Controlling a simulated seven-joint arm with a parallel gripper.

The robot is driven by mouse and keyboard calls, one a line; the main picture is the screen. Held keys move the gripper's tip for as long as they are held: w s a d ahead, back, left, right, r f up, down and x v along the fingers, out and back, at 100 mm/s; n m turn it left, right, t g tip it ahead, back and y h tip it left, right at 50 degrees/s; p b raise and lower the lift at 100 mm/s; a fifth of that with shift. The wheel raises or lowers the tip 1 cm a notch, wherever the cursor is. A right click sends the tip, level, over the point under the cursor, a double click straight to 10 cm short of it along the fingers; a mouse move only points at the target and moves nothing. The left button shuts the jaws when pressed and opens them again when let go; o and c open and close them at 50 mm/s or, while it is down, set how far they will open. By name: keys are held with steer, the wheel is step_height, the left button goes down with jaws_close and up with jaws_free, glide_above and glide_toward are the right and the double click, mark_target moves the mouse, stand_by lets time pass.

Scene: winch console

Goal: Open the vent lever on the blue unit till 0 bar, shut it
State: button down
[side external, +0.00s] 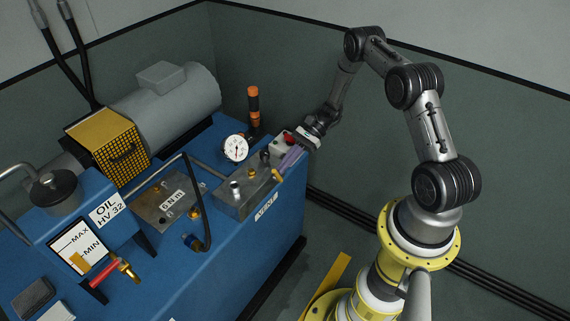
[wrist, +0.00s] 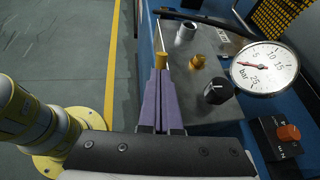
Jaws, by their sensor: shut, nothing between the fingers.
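The blue unit (side external: 262,240) carries a grey metal valve block (side external: 236,200) above a VENT label (side external: 266,207). The vent lever (side external: 277,175), a small yellow-tipped lever, sits at the block's right end; in the wrist view its yellow tip (wrist: 164,62) is right at my fingertips. My gripper (side external: 283,170), with purple fingers, is shut with nothing between them, beside the lever; it also shows in the wrist view (wrist: 161,72). I cannot tell whether they touch. The white pressure gauge (wrist: 268,74) is marked in bar; its red needle points left, and I cannot read its exact value.
A black knob (wrist: 215,92) and a brass fitting (wrist: 197,61) stand on the block near my fingers. A black hose (side external: 203,215) arches over the 6 Nm block. Open floor (wrist: 60,50) lies left in the wrist view.

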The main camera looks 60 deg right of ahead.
mark_target(276, 176)
steer(key=a+h, duration=0.1)
steer(key=h, duration=0.1)
steer(key=a+h, duration=0.2)
steer(key=h, duration=0.1)
steer(key=a+n+h, duration=0.1)
steer(key=h, duration=0.1)
steer(key=shift+a+f+g+h, duration=0.3)
steer(key=shift+f, duration=0.05)
steer(key=shift+a+f+h, duration=0.5)
steer(key=shift+a+h, duration=0.05)
steer(key=shift+h, duration=0.55)
steer(key=shift+a+f, duration=0.35)
steer(key=shift+f, duration=0.2)
steer(key=shift+a+f, duration=0.1)
steer(key=shift+f, duration=0.05)
